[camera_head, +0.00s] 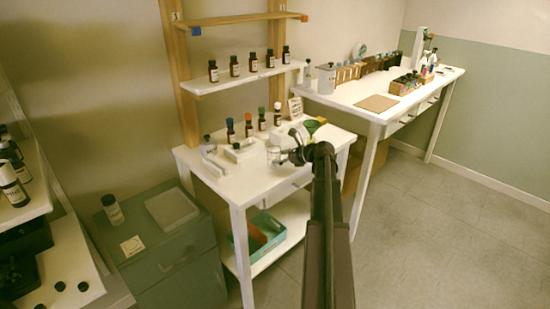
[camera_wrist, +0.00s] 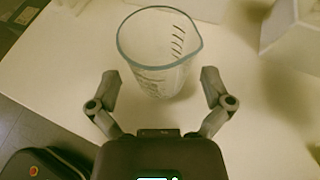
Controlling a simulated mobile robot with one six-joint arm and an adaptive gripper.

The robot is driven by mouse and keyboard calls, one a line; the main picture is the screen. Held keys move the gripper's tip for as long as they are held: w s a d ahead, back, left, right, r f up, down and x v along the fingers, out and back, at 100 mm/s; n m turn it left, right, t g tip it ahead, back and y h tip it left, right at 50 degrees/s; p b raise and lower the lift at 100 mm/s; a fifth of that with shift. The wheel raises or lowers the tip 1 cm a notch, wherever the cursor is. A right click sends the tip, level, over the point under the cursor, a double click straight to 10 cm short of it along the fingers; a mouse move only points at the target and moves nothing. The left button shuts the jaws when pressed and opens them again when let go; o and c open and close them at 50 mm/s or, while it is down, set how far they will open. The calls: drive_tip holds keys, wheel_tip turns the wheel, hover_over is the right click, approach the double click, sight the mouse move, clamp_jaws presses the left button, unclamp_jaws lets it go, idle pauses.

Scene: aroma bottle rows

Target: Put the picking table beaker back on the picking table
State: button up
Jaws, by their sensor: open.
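A clear glass beaker (camera_wrist: 158,50) with dark measuring marks stands upright on a white tabletop (camera_wrist: 75,40). In the head view the beaker (camera_head: 273,155) shows small and partly mixed with my gripper, on the near white table (camera_head: 232,189). My gripper (camera_wrist: 160,77) is open, with one finger to each side of the beaker's near, lower part. A gap shows between the fingers and the glass. In the head view my gripper (camera_head: 291,151) is over the table's right part.
Several bottles with coloured caps (camera_head: 248,124) stand at the table's back, below a shelf of dark bottles (camera_head: 235,65). A green funnel-like thing (camera_head: 313,126) is close behind my gripper. A white block (camera_wrist: 292,28) is at upper right.

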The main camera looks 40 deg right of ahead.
drive_tip(key=p+v, duration=0.3)
drive_tip(key=v, duration=0.7)
drive_tip(key=shift+s+d+r, duration=0.1)
drive_tip(key=shift+d, duration=0.05)
idle(0.4)
